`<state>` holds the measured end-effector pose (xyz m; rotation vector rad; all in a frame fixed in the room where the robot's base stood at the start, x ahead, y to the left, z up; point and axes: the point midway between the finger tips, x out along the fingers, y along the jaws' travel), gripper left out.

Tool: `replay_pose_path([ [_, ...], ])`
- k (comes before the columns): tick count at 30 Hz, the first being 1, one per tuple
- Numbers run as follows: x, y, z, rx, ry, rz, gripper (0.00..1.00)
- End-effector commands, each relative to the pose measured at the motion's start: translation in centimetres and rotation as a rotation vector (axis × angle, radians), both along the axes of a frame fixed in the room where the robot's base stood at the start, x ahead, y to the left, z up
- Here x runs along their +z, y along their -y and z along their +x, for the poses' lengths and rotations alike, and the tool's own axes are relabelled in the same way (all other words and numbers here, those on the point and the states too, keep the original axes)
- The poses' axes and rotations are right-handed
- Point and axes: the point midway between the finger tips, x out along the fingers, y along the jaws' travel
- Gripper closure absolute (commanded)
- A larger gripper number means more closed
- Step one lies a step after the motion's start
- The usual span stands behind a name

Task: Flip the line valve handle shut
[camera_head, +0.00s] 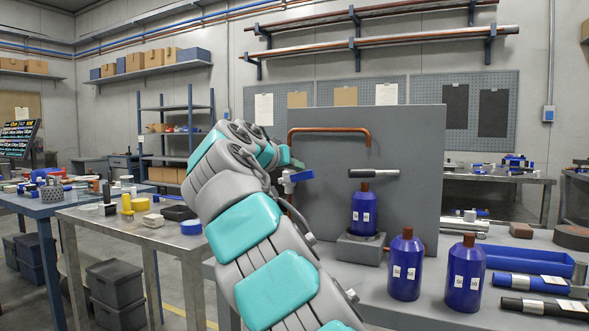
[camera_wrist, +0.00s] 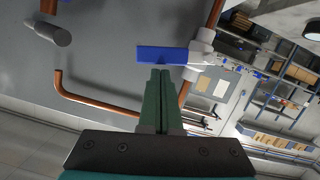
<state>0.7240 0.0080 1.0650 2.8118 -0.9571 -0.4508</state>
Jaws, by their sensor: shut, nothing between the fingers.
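The line valve has a pale body (camera_wrist: 201,48) on a copper pipe (camera_wrist: 212,18) and a flat blue handle (camera_wrist: 163,53). In the wrist view the handle sticks out sideways from the body, roughly across the pipe. In the head view the blue handle (camera_head: 301,175) shows just right of the valve body, in front of a grey panel. My gripper (camera_wrist: 160,72) is shut and empty, its green fingers together with their tips right at the handle's edge. I cannot tell whether they touch it. In the head view my gripper (camera_head: 285,155) is just above the valve, partly hidden by my arm.
The grey upright panel (camera_head: 415,150) stands behind the valve. A bent copper pipe (camera_head: 330,131) runs above it. Two more blue bottles (camera_head: 405,268) (camera_head: 465,275) stand in front on the bench.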

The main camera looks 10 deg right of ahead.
Motion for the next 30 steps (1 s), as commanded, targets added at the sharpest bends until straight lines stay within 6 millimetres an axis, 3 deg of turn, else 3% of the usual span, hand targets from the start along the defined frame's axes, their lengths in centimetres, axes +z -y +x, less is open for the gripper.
replay_pose_path([
  [1, -0.9, 0.0, -0.1, 0.003, 0.017, 0.025, 1.0],
  [7, -1.8, 0.5, -0.3, 0.001, 0.099, 0.14, 1.0],
  [30, -0.6, 1.0, -0.9, 0.0, 0.15, 0.207, 1.0],
])
